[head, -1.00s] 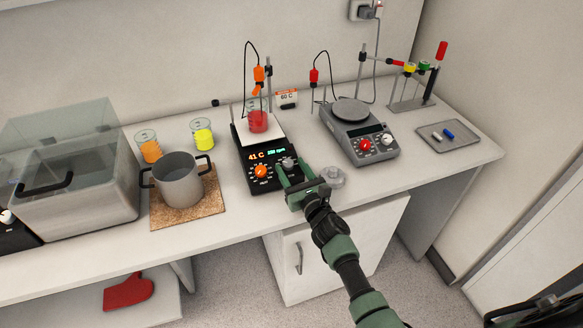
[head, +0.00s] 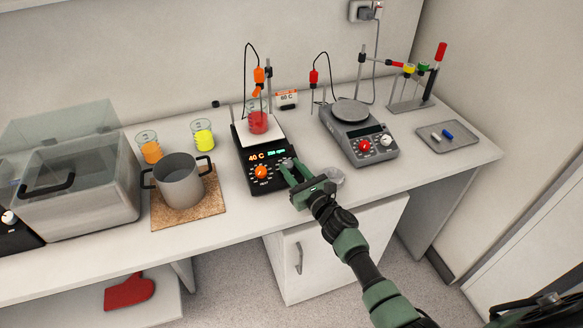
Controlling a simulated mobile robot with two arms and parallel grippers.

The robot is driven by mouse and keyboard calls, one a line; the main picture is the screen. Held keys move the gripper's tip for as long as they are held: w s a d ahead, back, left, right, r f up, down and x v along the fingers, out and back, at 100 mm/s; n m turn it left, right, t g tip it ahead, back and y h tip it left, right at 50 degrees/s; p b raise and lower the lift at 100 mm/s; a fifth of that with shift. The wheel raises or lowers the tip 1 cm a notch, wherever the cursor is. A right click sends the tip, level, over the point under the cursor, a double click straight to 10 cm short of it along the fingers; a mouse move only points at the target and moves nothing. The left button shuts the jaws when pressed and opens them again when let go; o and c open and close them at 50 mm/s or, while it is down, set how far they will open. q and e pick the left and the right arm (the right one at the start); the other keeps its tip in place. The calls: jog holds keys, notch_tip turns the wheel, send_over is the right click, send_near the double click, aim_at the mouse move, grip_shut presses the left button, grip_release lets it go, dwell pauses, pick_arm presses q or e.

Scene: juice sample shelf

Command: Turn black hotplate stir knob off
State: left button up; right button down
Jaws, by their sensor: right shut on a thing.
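The black hotplate (head: 270,180) stands on the bench with a white top plate. Its display reads about 40 C in orange with a small green readout beside it. An orange knob (head: 261,172) is on the left of its front panel. The grey stir knob (head: 285,163) is on the right of the panel, partly hidden by my right gripper. My right gripper (head: 287,168) is green and shut on the stir knob at the panel's right side. A beaker of red liquid (head: 257,122) stands on the hotplate with an orange-topped probe above. My left gripper is not in view.
A grey hotplate (head: 359,133) with a red knob stands to the right. A steel pot (head: 180,182) on a cork mat (head: 158,215) stands left. A small tray (head: 462,146) lies far right.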

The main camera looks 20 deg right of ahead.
jog(key=shift+d+n+g+y, duration=0.25)
jog(key=shift+n+g+y, duration=0.15)
jog(key=shift+n+y, duration=0.6)
jog(key=shift+w+n+y, duration=0.1)
jog(key=shift+n+y, duration=0.3)
jog(key=shift+d+f+n+g+y+b, duration=0.1)
jog(key=shift+d+n+g+y+b, duration=0.05)
jog(key=shift+n+g+y+b, duration=0.8)
jog(key=shift+w+n+g+y, duration=0.1)
jog(key=shift+n+g+y, duration=0.15)
jog(key=shift+n+y, duration=0.35)
jog(key=c, duration=1.1)
grip_release()
jog(key=shift+o, duration=0.2)
